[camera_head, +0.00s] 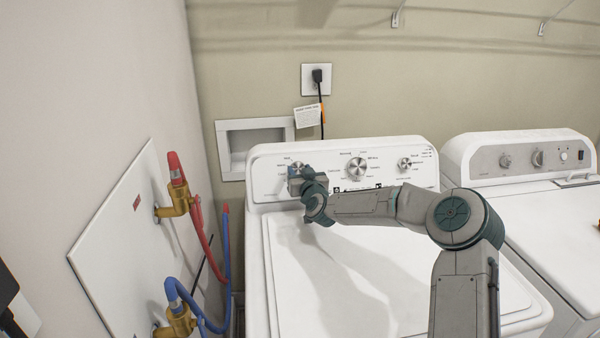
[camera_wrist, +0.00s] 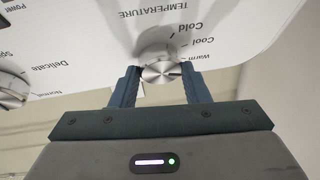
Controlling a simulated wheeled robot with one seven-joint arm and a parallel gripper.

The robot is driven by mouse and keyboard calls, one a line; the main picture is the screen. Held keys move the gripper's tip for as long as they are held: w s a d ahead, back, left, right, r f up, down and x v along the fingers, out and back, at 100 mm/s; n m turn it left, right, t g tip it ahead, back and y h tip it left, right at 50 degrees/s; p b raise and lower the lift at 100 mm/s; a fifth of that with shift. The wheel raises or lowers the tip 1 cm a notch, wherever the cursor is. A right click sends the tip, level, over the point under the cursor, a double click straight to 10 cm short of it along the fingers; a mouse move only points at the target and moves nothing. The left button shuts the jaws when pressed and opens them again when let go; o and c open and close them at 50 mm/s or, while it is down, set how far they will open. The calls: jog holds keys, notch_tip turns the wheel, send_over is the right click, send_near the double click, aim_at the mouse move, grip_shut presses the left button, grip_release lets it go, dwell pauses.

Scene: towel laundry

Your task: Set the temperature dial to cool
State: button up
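The temperature dial (camera_wrist: 162,71) is a round silver knob on the white control panel. In the wrist view it sits between the tips of my gripper (camera_wrist: 161,82), with the labels Cold, Cool and Warm to its right. The fingers look apart, one on each side of the knob, and I cannot tell whether they touch it. The dial's pointer setting cannot be read. In the head view my gripper (camera_head: 297,183) is at the left dial of the washer (camera_head: 262,200) panel and partly hides that dial (camera_head: 297,166).
A larger centre knob (camera_head: 356,168) and a right knob (camera_head: 404,164) are on the same panel. Another knob (camera_wrist: 12,89) shows at the left of the wrist view. A second white machine (camera_head: 520,153) stands at right. Red and blue hoses (camera_head: 198,225) hang by the left wall.

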jog(key=shift+f+n+b, duration=0.1)
jog(key=shift+n+b, duration=0.2)
jog(key=shift+b, duration=0.2)
jog(key=shift+f+n+g+y+b, duration=0.1)
jog(key=shift+n+g+y+b, duration=0.25)
jog(key=shift+n+b, duration=0.45)
jog(key=n+g+y+b, duration=0.1)
jog(key=n+b, duration=0.1)
jog(key=shift+d+n+b, duration=0.1)
jog(key=shift+n+b, duration=0.2)
jog(key=shift+b, duration=0.1)
jog(key=n, duration=0.1)
jog(key=n+g+y, duration=0.1)
jog(key=n, duration=0.1)
jog(key=shift+w+d+r, duration=0.1)
jog(key=shift+r, duration=0.25)
jog(key=shift+n+g+y+p, duration=0.25)
jog(key=shift+n+g+p, duration=0.25)
jog(key=shift+n, duration=0.5)
jog(key=o, duration=1)
